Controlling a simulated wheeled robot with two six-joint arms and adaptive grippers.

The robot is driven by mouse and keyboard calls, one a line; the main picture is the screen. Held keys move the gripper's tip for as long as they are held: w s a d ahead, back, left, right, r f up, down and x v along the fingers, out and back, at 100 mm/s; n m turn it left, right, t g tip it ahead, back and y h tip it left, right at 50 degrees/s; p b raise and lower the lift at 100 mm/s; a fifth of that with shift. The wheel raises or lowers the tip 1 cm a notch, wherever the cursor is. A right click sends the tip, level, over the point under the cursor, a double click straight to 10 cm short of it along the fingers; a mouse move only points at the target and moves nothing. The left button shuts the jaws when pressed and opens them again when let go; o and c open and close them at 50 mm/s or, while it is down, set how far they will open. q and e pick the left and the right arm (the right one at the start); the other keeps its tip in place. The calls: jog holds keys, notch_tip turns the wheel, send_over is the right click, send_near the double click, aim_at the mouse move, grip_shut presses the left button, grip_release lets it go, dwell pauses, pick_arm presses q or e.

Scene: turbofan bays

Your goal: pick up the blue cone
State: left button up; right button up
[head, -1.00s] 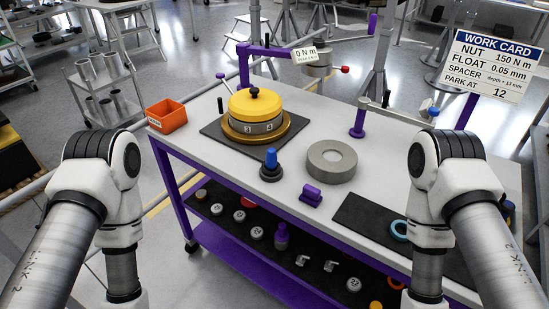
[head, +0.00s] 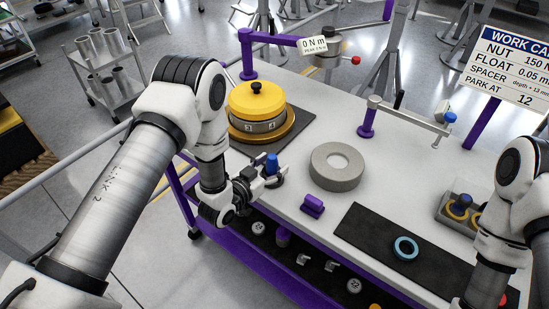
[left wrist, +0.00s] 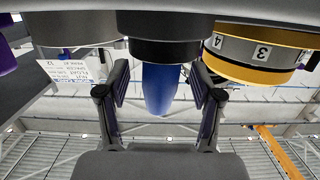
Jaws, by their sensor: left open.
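The blue cone (head: 271,163) stands upright on a dark round base on the table, left of the grey ring. My left gripper (head: 259,176) is right at it, coming in from the left. In the left wrist view, which looks upside down, the blue cone (left wrist: 160,88) sits between the two fingers of the open left gripper (left wrist: 160,94), with a gap on each side. Its dark base (left wrist: 160,40) shows above. In the head view the gripper hides part of the base. My right arm is at the right edge; its gripper is out of view.
A grey ring (head: 337,167) and a small purple block (head: 312,205) are close on the right. A yellow-topped drum (head: 257,108) stands behind on a dark mat. A black mat (head: 365,241) holds a blue ring (head: 405,248). A purple post with an arm (head: 366,131) rises further right.

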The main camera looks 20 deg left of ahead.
pick_arm(q)
jog(key=shift+w+d, duration=0.1)
jog(key=shift+w, duration=0.25)
jog(key=shift+s, duration=0.2)
jog(key=c, duration=1.1)
jog(key=shift+o, duration=0.2)
